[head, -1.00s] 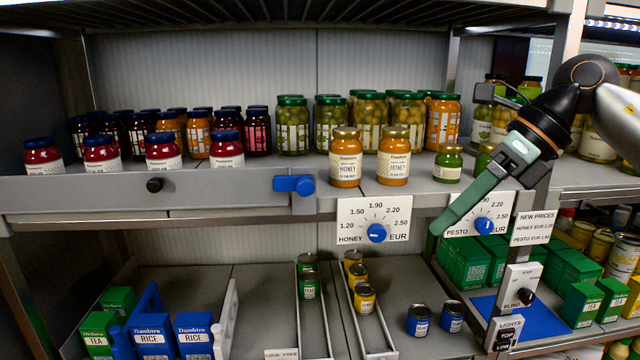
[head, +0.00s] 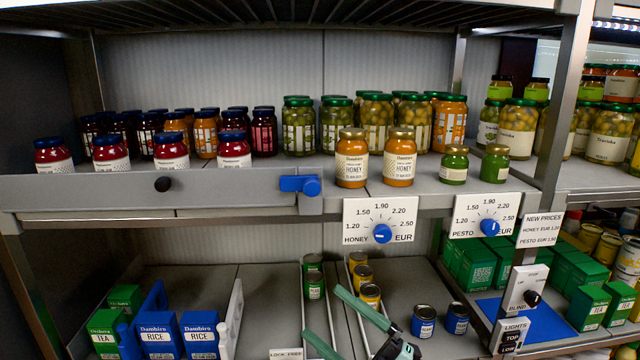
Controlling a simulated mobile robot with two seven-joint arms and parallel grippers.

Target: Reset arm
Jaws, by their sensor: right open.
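My right gripper (head: 322,312) is at the bottom middle of the head view, in front of the lower shelf. Its two green fingers are spread wide apart with nothing between them. The rest of the gripper and its arm are mostly cut off by the bottom edge. One finger covers part of the lane with the yellow-labelled cans (head: 369,295). I cannot tell whether it touches anything. My left gripper is not in view.
Two honey jars (head: 352,158) and two small pesto jars (head: 454,164) stand near the upper shelf's front edge. Below hang the honey dial (head: 382,233) and pesto dial (head: 489,227). Blue cans (head: 423,321) stand right of the gripper, rice boxes (head: 156,336) far left.

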